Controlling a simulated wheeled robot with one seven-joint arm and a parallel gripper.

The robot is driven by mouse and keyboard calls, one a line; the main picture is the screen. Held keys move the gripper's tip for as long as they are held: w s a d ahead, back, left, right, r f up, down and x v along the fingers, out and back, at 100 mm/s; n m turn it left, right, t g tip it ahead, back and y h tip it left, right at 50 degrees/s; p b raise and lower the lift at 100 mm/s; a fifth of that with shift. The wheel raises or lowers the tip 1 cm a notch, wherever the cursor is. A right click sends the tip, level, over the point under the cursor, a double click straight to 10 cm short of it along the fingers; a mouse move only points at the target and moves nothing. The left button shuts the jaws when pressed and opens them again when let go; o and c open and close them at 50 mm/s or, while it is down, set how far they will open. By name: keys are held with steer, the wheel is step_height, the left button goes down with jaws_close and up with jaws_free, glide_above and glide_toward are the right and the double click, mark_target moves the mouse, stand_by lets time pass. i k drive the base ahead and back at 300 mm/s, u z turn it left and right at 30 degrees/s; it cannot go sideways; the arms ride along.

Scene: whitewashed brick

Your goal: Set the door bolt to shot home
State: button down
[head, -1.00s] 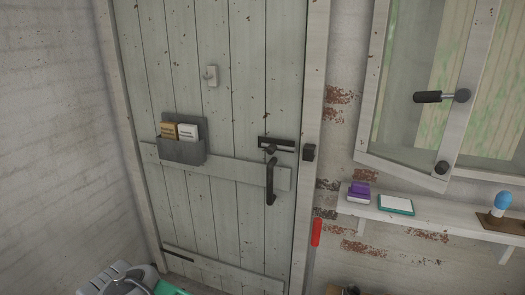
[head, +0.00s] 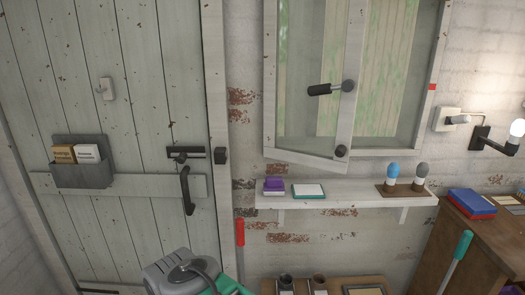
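The door bolt (head: 187,153) is a dark fitting on the grey-green plank door (head: 140,140), near its right edge and above the black pull handle (head: 187,190). A dark knob shows at its lower left part. The dark keeper block (head: 220,155) sits on the door frame just right of the bolt. A narrow pale gap shows between them, and I see no bar crossing it. My gripper is not in view. A grey and teal shape at the bottom edge seems to be part of my arm.
A grey letter holder (head: 82,174) and a small hook plate (head: 106,89) are on the door. A window (head: 335,165) with a handle and a narrow shelf (head: 345,200) are to the right. A wooden cabinet (head: 480,235) stands at far right.

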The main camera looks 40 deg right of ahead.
mark_target(182, 156)
steer(key=z, duration=1.85)
steer(key=k, duration=0.9)
steer(key=u, duration=0.85)
steer(key=i, duration=1)
steer(key=u, duration=0.4)
steer(key=k, duration=0.55)
steer(key=u, duration=1.2)
steer(key=i, duration=1.15)
steer(key=z, duration=0.45)
